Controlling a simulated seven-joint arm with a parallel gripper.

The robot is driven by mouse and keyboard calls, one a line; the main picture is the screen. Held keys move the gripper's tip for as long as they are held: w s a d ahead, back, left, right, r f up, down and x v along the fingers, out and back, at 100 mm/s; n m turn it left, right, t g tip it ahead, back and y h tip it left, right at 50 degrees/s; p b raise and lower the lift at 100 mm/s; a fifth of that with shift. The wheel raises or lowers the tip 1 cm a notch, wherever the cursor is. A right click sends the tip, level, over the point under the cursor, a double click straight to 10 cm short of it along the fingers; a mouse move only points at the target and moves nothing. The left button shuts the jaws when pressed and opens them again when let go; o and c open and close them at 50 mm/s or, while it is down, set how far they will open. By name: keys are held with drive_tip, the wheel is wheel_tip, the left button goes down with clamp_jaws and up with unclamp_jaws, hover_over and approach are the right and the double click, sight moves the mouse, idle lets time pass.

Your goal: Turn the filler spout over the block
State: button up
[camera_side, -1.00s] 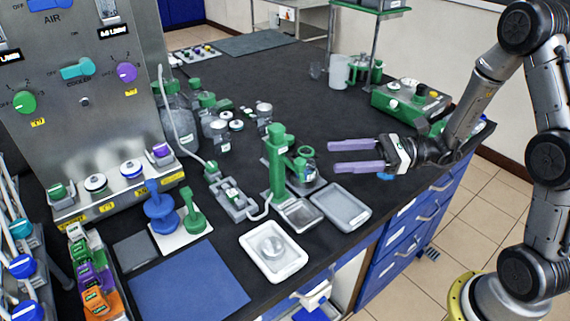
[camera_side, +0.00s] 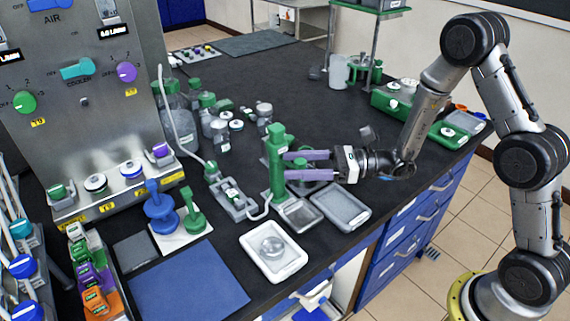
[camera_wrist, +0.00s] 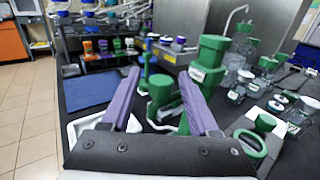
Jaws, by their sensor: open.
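The filler's tall green post (camera_side: 278,190) stands near the table's front edge; it also shows in the wrist view (camera_wrist: 209,75). A green piece (camera_wrist: 161,92) beside the post, which looks like its spout, lies between my finger lines in the wrist view. My gripper (camera_side: 288,165) is open, its purple fingers level and pointing left at the post. Both fingers show in the wrist view (camera_wrist: 160,72). I cannot tell if they touch the post or spout. A grey block-like fixture (camera_side: 236,203) with a white-topped part sits left of the post; I cannot tell whether it is the block.
A white tray (camera_side: 297,262) with a round dish and a grey tray (camera_side: 348,208) lie in front. A green ring (camera_wrist: 250,146) is close to my right finger. Several green-capped bottles (camera_side: 178,125) stand behind. A pale hose runs near the fixture.

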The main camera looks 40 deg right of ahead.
drive_tip(key=shift+x, duration=1.35)
drive_tip(key=shift+c, duration=0.2)
clamp_jaws()
